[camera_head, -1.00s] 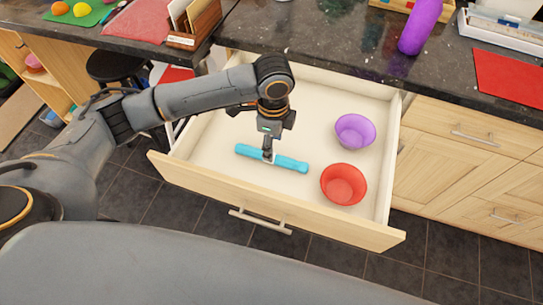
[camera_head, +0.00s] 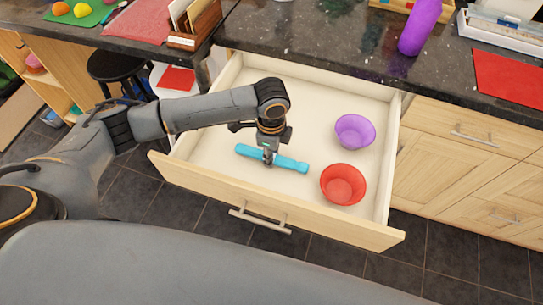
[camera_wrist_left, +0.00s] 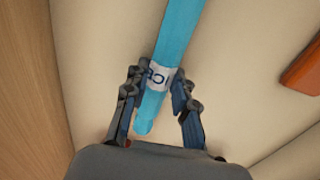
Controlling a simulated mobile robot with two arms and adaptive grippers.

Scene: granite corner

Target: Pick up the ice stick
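The ice stick (camera_head: 290,163) is a long light-blue stick lying flat on the bottom of the open drawer. In the left wrist view it (camera_wrist_left: 176,40) runs up from the middle, with a white lettered label (camera_wrist_left: 160,76) around it. My left gripper (camera_head: 268,159) is down at the stick's middle, pointing downward. In the left wrist view its two fingers (camera_wrist_left: 160,78) stand on either side of the stick at the label, apart, with a narrow gap visible at the left finger. My right gripper is in no view.
The pale drawer (camera_head: 330,105) also holds a purple bowl (camera_head: 355,131) and a red bowl (camera_head: 343,184) right of the stick. The drawer front (camera_head: 330,226) is a near wall. The dark counter (camera_head: 330,40) lies behind.

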